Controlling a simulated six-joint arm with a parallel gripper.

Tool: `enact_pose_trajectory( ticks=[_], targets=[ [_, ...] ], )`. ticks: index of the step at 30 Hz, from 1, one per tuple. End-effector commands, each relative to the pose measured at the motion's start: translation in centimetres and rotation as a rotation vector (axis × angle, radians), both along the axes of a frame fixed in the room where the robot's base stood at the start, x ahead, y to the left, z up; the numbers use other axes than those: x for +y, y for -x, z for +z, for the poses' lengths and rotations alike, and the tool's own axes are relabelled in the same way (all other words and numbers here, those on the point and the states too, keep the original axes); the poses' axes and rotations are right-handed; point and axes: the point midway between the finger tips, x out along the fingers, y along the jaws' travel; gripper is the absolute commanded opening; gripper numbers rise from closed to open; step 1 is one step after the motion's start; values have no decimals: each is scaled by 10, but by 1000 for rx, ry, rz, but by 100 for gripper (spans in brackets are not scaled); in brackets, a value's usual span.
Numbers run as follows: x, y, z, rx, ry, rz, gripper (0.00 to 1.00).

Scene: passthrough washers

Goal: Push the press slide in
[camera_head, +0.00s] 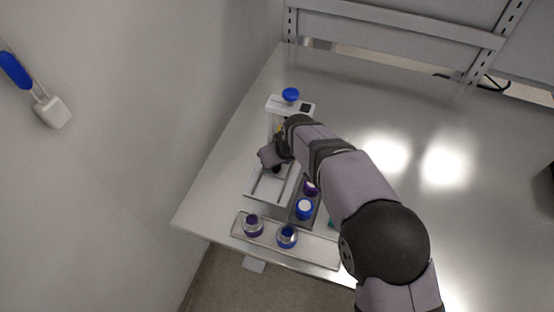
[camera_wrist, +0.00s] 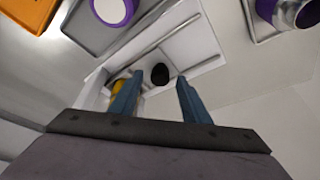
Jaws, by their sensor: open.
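The white press (camera_head: 278,104) stands near the left edge of the table, with a blue knob (camera_head: 290,95) on top and a pale tray-like base (camera_head: 260,194) in front. My gripper (camera_wrist: 159,78) is low over the press; my own arm covers much of it in the head view. In the wrist view its two blue-grey fingers are apart, one on each side of a black round knob (camera_wrist: 160,74) on the white press part (camera_wrist: 195,45). I cannot tell whether the fingers touch anything. A yellow piece (camera_wrist: 117,86) shows beside the left finger. The slide's exact position is partly hidden.
A shallow tray (camera_head: 322,255) at the front edge holds a purple-ringed jar (camera_head: 253,225) and a blue-ringed jar (camera_head: 287,236). A dark bin (camera_head: 295,219) beside the base holds purple and blue-white pieces. The table's right side is mostly clear.

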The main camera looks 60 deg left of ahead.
Motion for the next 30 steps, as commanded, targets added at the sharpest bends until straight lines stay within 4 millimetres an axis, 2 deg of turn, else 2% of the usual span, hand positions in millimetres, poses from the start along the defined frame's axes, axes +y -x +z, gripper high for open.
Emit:
enact_pose_trajectory(
  ticks=[7, 15, 16, 21, 30],
  targets=[
    [4, 0, -11, 0, 1, 0, 43],
    [4, 0, -12, 0, 0, 0, 43],
    [4, 0, -12, 0, 0, 0, 38],
    [4, 0, -11, 0, 0, 0, 0],
    [12, -6, -12, -1, -3, -1, 0]
  ],
)
